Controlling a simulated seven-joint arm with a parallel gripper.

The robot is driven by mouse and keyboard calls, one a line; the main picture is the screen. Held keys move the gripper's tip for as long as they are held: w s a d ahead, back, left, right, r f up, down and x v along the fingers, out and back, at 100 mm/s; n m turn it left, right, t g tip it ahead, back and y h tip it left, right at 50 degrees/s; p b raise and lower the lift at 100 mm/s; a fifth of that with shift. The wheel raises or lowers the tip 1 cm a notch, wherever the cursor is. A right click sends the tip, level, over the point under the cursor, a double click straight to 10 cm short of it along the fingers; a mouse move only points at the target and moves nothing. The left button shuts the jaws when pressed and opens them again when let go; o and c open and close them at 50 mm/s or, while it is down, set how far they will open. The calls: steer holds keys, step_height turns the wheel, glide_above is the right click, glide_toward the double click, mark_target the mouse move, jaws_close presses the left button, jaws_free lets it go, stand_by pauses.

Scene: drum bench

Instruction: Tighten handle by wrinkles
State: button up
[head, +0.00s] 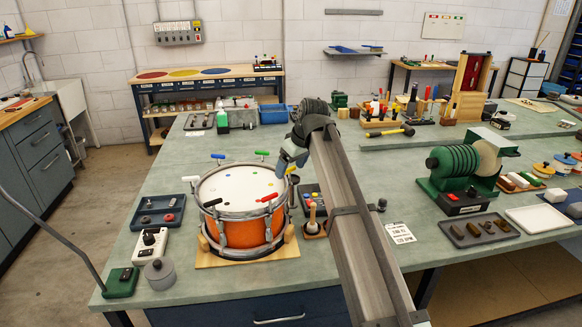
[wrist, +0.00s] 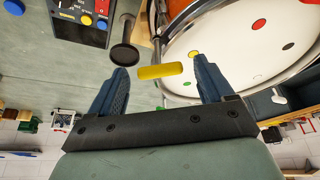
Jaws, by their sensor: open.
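An orange drum (head: 240,234) with a white head stands on a wooden base at the front left of the bench in the head view. Small coloured dots mark its head. T-handles sit around its rim: blue (head: 217,156), green (head: 262,153), red (head: 267,197), black (head: 212,202) and white (head: 190,179). In the wrist view a yellow handle (wrist: 150,72) lies crosswise between the fingers of my open gripper (wrist: 160,68), with gaps at both ends. The drumhead (wrist: 235,42) fills the upper right there. I cannot make out wrinkles in either view.
A control box (head: 308,194) with coloured buttons stands right of the drum. A dark tray (head: 158,212), a white switch box (head: 150,245) and a green box (head: 121,282) stand to its left. A green machine (head: 460,170) stands further right. Bare bench lies behind the drum.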

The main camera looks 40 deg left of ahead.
steer(key=w+v, duration=0.1)
steer(key=v, duration=1.2)
steer(key=shift+s+r, duration=0.3)
steer(key=shift+s, duration=0.2)
